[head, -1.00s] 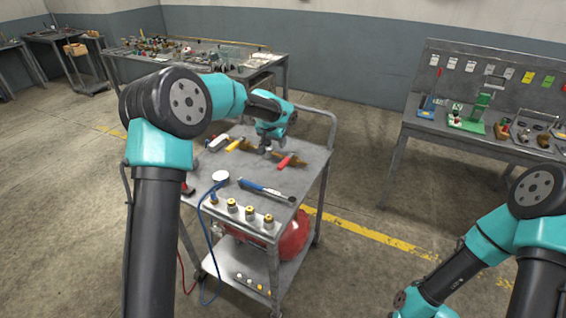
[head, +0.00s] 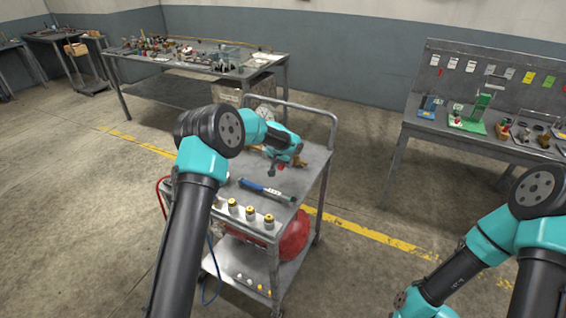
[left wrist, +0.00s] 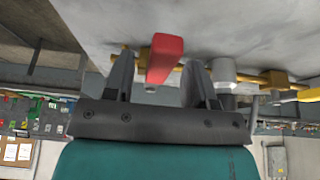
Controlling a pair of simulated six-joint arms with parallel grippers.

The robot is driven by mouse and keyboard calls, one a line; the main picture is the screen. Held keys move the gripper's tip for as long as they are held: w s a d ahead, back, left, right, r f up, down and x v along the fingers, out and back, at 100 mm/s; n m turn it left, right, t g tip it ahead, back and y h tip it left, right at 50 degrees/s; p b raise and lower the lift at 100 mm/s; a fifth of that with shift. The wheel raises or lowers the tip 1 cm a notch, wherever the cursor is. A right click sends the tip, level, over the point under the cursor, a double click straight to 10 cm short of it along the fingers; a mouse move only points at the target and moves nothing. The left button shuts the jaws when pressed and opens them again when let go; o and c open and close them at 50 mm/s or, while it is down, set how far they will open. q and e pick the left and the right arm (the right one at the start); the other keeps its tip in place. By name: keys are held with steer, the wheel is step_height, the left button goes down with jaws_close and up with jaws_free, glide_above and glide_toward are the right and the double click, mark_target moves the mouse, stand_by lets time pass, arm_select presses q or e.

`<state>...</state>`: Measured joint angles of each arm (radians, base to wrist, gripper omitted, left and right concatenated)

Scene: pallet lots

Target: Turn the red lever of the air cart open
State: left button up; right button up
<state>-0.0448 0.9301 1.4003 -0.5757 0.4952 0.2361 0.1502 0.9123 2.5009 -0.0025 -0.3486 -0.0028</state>
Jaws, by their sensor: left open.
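The red lever (left wrist: 165,58) shows in the left wrist view between the two fingers of my left gripper (left wrist: 158,75), which is open. I cannot tell whether either finger touches it. The lever sits on brass fittings along the cart top. In the head view only a bit of red (head: 281,166) shows beside my left gripper (head: 273,170), and my left arm hides much around it. The air cart (head: 313,165) is a grey metal trolley with a push handle. My right arm shows at the lower right, but its gripper is out of view.
A blue-handled tool (head: 265,190) and a row of brass-topped fittings (head: 250,213) lie on the cart's near side. A red tank (head: 294,236) sits below. In the left wrist view, a yellow lever (left wrist: 309,95) is at the right. Workbenches stand behind and at right.

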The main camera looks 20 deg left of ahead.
arm_select(q)
steer(key=shift+c, duration=0.5)
jaws_close()
